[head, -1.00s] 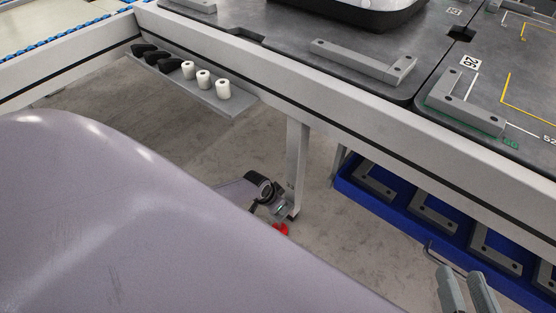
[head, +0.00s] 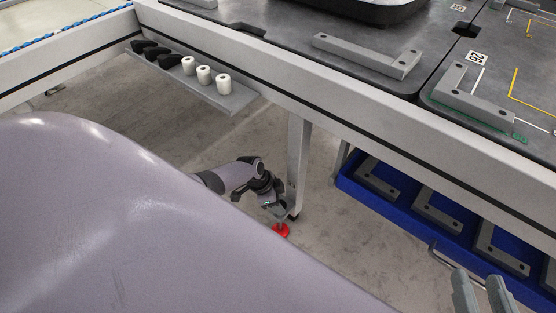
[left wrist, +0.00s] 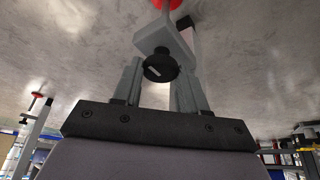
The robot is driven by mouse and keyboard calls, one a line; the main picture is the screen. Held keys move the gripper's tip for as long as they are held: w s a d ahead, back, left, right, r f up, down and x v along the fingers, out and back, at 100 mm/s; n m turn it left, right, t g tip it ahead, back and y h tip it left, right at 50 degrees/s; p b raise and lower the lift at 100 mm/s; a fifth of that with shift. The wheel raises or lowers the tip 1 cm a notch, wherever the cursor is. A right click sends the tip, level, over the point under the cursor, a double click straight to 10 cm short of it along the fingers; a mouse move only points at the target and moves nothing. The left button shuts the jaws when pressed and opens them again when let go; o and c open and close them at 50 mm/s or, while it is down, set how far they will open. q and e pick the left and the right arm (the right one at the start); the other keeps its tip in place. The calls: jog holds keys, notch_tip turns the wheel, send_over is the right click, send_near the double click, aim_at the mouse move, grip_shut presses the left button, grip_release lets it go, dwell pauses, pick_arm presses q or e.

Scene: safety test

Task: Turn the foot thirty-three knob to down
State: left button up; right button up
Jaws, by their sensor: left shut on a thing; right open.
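The foot (head: 281,230) is a red disc on the floor below a table leg, with a grey bracket above it. In the left wrist view its black round knob (left wrist: 160,68) with a short pale mark sits on the grey bracket (left wrist: 172,40), near the red foot at the top edge. My left gripper (head: 272,204) is low by the leg's end; in the wrist view its fingers (left wrist: 158,88) stand on both sides of the knob and are shut on it. The knob is hidden in the head view. My right gripper (head: 481,290) is open and empty at the lower right.
The table leg (head: 298,165) stands close beside my left gripper. A blue tray (head: 345,185) with grey brackets is at the right, near my right gripper. A shelf (head: 235,98) with white and black knobs hangs on the table frame. The grey tabletop (head: 290,22) is above.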

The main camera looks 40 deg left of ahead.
pick_arm(q)
jog(key=shift+s, duration=0.1)
dwell(0.3)
jog(key=o, duration=1.1)
jog(key=shift+c, duration=0.2)
jog(key=shift+a+r, duration=0.1)
jog(key=shift+r, duration=0.15)
jog(key=p+v, duration=0.5)
jog(key=v, duration=0.1)
jog(key=shift+r, duration=0.3)
pick_arm(e)
jog(key=shift+w+a+f+m+g+y, duration=0.1)
jog(key=shift+w+a+m+g+y, duration=0.1)
jog(key=shift+a+m+g, duration=0.25)
jog(key=shift+w+a+r+m+g+y, duration=0.1)
jog(key=shift+a+m+g+y, duration=0.1)
jog(key=shift+a+g, duration=0.3)
jog(key=shift+w+a+f+m+g+y, duration=0.15)
jog(key=shift+a+m+g+y, duration=0.1)
jog(key=shift+a, duration=0.4)
pick_arm(q)
jog(key=shift+s+a, duration=0.1)
jog(key=shift+s, duration=0.05)
